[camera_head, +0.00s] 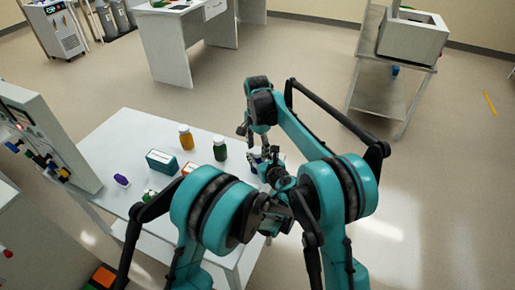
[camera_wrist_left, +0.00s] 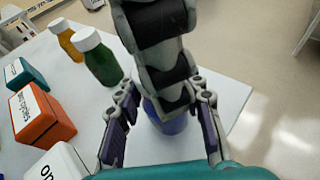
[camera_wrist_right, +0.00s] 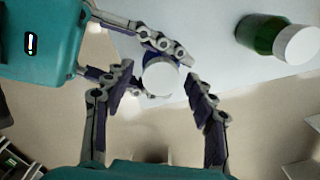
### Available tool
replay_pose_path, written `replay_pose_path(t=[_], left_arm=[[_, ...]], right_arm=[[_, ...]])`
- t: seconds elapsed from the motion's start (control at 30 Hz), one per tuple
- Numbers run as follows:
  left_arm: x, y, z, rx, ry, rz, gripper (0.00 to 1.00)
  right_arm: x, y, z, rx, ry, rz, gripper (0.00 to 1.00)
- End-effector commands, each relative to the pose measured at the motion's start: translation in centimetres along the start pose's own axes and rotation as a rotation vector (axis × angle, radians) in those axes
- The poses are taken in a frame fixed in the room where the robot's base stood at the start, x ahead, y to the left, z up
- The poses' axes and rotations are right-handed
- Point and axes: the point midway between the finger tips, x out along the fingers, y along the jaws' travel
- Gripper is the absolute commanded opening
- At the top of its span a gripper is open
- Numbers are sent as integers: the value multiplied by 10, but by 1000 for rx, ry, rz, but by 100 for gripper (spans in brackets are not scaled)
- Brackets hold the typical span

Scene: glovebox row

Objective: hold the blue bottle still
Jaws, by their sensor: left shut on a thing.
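The blue bottle (camera_wrist_left: 165,118) stands on the white table between the fingers of my left gripper (camera_wrist_left: 163,125). Its white cap (camera_wrist_right: 160,77) shows in the right wrist view, seen from above. The left gripper's fingers (camera_wrist_right: 135,60) come in from the left there and are shut on the bottle below the cap. My right gripper (camera_wrist_right: 160,95) is open over the bottle, one finger on each side of the cap, with a gap at the right finger. In the left wrist view the right gripper hides the bottle's top. In the head view my arms mostly hide the bottle.
On the white table (camera_head: 120,130) stand a green bottle (camera_head: 220,149), an amber bottle (camera_head: 186,138), a teal box (camera_head: 161,162) and an orange box (camera_head: 188,168). A small purple item (camera_head: 121,180) lies further left, near a panelled machine (camera_head: 45,135). The far table corner is clear.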

Motion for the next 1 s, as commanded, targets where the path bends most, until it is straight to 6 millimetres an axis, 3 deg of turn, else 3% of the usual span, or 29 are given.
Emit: replay_pose_path(t=[0.13, 0.4, 0.53, 0.8, 1.0], left_arm=[[0, 0, -3, -4, 6, 1, 0], [0, 0, -3, -4, 6, 1, 0], [0, 0, -3, -3, 6, 0, 0], [0, 0, -3, -3, 6, 0, 0], [0, 0, -3, -3, 6, 0, 0]], right_arm=[[-5, 0, 0, 0, 0, -1, 56], [-39, 0, 0, 1, 1, -1, 56], [-46, 0, 0, 6, 1, -1, 53], [-75, 0, 0, 247, 0, -2, 53], [-64, 0, 0, 297, 0, -2, 53]])
